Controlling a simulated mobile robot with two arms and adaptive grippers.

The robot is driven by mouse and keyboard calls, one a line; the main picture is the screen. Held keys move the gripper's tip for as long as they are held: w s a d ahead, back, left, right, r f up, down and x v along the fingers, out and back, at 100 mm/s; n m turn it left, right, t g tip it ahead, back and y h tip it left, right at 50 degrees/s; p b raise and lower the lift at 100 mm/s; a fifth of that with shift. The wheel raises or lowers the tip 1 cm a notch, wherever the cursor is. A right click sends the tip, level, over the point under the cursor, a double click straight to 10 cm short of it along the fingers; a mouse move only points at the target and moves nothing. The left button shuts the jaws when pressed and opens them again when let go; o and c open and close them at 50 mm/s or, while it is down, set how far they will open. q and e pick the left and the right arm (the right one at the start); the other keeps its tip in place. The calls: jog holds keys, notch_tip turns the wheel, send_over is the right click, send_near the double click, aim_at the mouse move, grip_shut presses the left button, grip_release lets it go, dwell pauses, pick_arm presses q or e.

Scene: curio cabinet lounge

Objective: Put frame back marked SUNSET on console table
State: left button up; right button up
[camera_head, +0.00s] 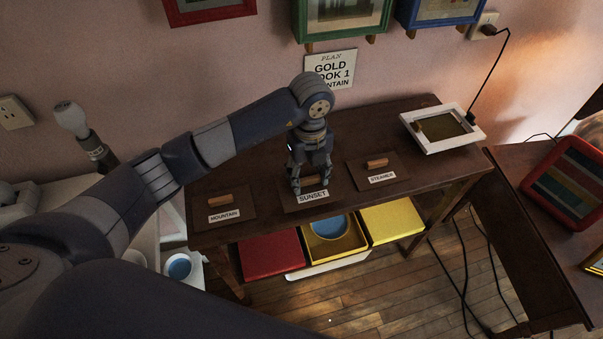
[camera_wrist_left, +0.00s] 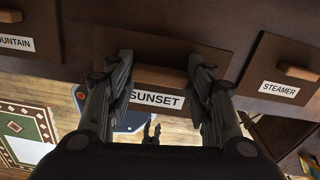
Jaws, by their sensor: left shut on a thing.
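The frame back marked SUNSET (camera_head: 313,198) is a dark flat panel with a white label and a wooden grip bar. It is at the middle of the dark wooden console table (camera_head: 435,167), between two similar panels. My left gripper (camera_head: 297,187) points down over it and is shut on its grip bar (camera_wrist_left: 160,77), which sits between the fingers in the left wrist view. The fingers hide part of the bar and the label. I cannot tell whether the panel touches the tabletop or is slightly above it.
Panels marked MOUNTAIN (camera_head: 228,207) and STEAMER (camera_head: 378,172) lie either side. A white frame (camera_head: 443,128) lies at the table's right end. Red (camera_head: 270,255) and yellow (camera_head: 392,221) boxes stand below. A plan card (camera_head: 331,69) and frames hang on the wall. Cables hang at right.

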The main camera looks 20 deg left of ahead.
aim_at(301, 175)
pick_arm(q)
jog(key=shift+w+a+f, duration=0.15)
jog(key=shift+w+a, duration=0.8)
jog(key=shift+a, duration=0.2)
notch_tip(301, 175, down, 3)
jog(key=shift+s+r+p, duration=0.1)
jog(key=shift+p, duration=0.35)
jog(key=shift+f, duration=0.3)
jog(key=shift+f, duration=0.1)
jog(key=shift+f, duration=0.15)
jog(key=o, duration=1.1)
jog(key=shift+c, duration=0.2)
